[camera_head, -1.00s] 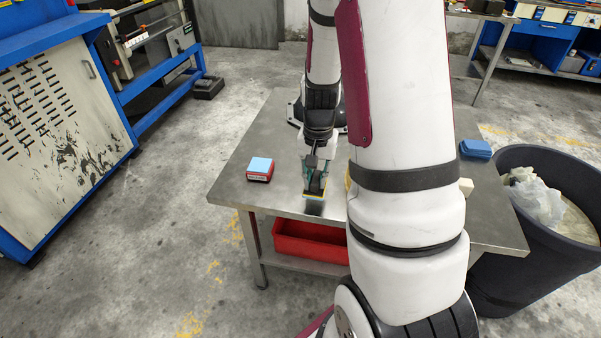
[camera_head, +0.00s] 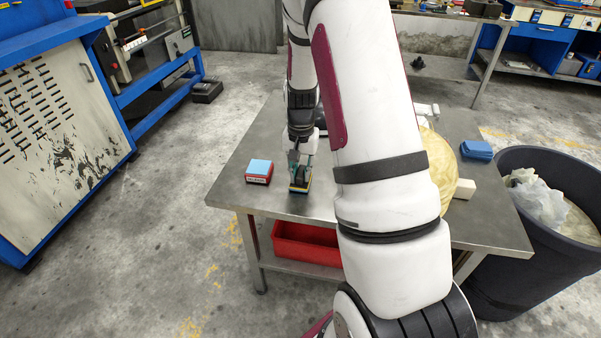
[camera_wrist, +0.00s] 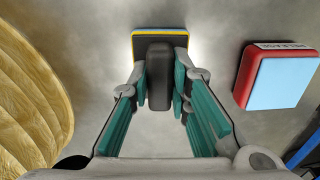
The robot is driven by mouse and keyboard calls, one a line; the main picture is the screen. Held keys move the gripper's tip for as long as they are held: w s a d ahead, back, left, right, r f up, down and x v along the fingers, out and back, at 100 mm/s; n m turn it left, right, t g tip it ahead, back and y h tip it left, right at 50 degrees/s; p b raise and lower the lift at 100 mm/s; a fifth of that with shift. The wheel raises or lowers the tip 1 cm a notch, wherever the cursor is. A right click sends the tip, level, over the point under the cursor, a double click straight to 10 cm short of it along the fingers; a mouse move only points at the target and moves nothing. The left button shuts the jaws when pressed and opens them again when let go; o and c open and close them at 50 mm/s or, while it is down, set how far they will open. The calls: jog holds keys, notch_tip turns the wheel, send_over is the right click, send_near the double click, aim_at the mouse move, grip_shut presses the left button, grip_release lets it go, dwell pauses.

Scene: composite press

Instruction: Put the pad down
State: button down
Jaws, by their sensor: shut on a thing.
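The pad (camera_head: 299,188) is a small dark block with a yellow and blue edge and a dark grip on top. In the wrist view the pad (camera_wrist: 160,34) shows at the far end of the fingers, with its grip between them. My gripper (camera_head: 301,171) is shut on that grip; in the wrist view the teal fingers of my gripper (camera_wrist: 160,85) press on both its sides. The pad is level and at or just above the metal table (camera_head: 240,192), near its front edge. I cannot tell whether its underside touches.
A red block with a light blue top (camera_head: 259,171) sits just left of the pad. My arm partly hides a round yellowish thing (camera_head: 443,175). A white block (camera_head: 465,190) and a blue item (camera_head: 477,149) lie at the right. A dark bin (camera_head: 560,230) stands beside the table.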

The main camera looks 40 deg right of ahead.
jog(key=shift+f, duration=0.1)
jog(key=c, duration=1.5)
grip_release()
